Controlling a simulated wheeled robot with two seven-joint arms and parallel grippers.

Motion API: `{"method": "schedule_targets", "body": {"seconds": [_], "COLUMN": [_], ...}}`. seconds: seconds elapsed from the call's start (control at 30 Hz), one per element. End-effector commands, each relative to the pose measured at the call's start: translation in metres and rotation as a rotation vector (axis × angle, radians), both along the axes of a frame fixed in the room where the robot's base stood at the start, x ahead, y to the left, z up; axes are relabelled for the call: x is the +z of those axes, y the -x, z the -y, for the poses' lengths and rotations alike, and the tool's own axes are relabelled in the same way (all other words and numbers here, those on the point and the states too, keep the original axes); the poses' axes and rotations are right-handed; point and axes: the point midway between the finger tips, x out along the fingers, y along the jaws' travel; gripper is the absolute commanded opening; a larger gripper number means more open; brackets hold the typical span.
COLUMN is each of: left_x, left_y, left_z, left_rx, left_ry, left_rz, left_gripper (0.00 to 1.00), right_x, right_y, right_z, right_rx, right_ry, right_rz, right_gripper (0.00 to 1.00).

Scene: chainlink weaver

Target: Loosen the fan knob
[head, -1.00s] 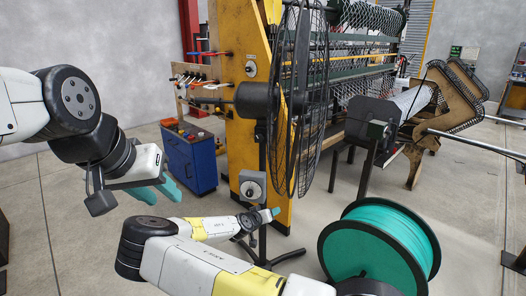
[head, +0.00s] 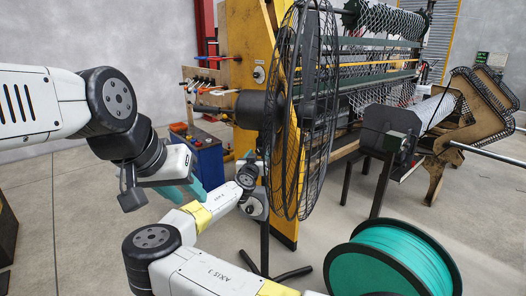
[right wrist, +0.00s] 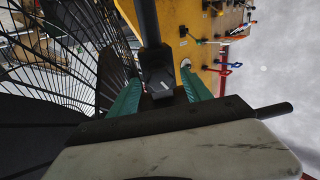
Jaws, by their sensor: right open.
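The black pedestal fan stands upright in the middle of the head view, with its wire cage (head: 310,110), motor housing (head: 250,108) and pole (head: 264,235). My right gripper (head: 252,158) is beside the pole below the housing, partly hidden by its own wrist. In the right wrist view my right gripper (right wrist: 160,92) is open, and a dark block (right wrist: 157,84) on the fan shows between its teal fingers. I cannot tell whether this block is the fan knob or whether the fingers touch it. My left gripper (head: 197,190) hangs at the left, away from the fan; its jaw gap is unclear.
A teal wire spool (head: 395,262) stands at the lower right. A yellow machine frame (head: 246,60) and the chainlink machine are behind the fan. A blue cabinet (head: 210,162) stands behind my left gripper. The fan cage is close beside my right gripper.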

Motion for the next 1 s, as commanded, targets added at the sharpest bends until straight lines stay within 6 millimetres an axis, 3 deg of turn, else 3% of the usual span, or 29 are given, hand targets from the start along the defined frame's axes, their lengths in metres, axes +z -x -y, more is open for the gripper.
{"method": "schedule_targets", "body": {"seconds": [0.4, 0.7, 1.0], "left_x": [0.0002, 0.0001, 0.0001], "left_y": [0.0001, 0.0001, 0.0001], "left_z": [0.0, 0.0, 0.0], "left_rx": [0.0, 0.0, 0.0], "left_ry": [0.0, 0.0, 0.0], "left_rz": [0.001, 0.0, 0.0], "left_gripper": [0.36, 0.36, 0.36], "right_x": [-0.0001, -0.0001, 0.0], "right_y": [0.0017, 0.0016, 0.0015], "right_z": [-0.0027, -0.0026, -0.0028], "right_rx": [0.001, 0.001, 0.002], "right_ry": [0.0, 0.0, 0.029], "right_rz": [0.0, 0.0, -0.009], "right_gripper": [0.57, 0.0, 0.0]}}
